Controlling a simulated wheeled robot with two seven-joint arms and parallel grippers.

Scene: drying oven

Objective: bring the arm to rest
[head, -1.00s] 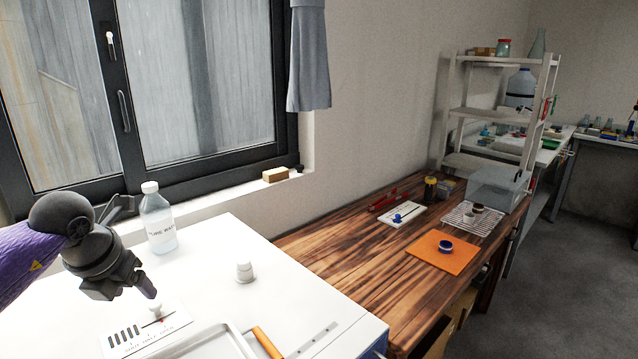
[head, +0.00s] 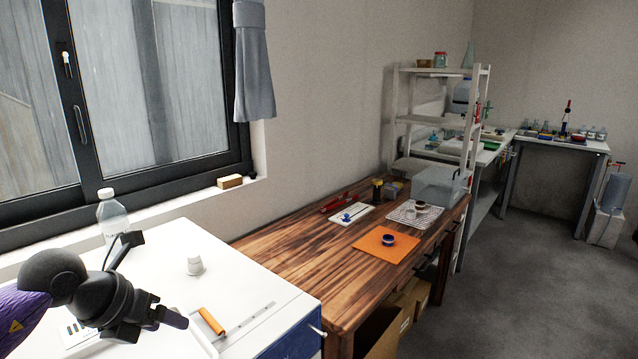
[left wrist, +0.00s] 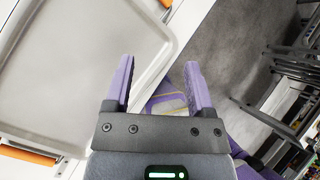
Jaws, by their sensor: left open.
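My left gripper (head: 150,325) is at the lower left of the head view, above the white oven top (head: 255,280). In the left wrist view its two purple fingers (left wrist: 158,88) are spread apart with nothing between them. Beyond the fingers that view shows a pale tray (left wrist: 80,60) on the left and grey floor on the right. My right gripper shows in neither view.
Open floor (head: 520,260) lies right.

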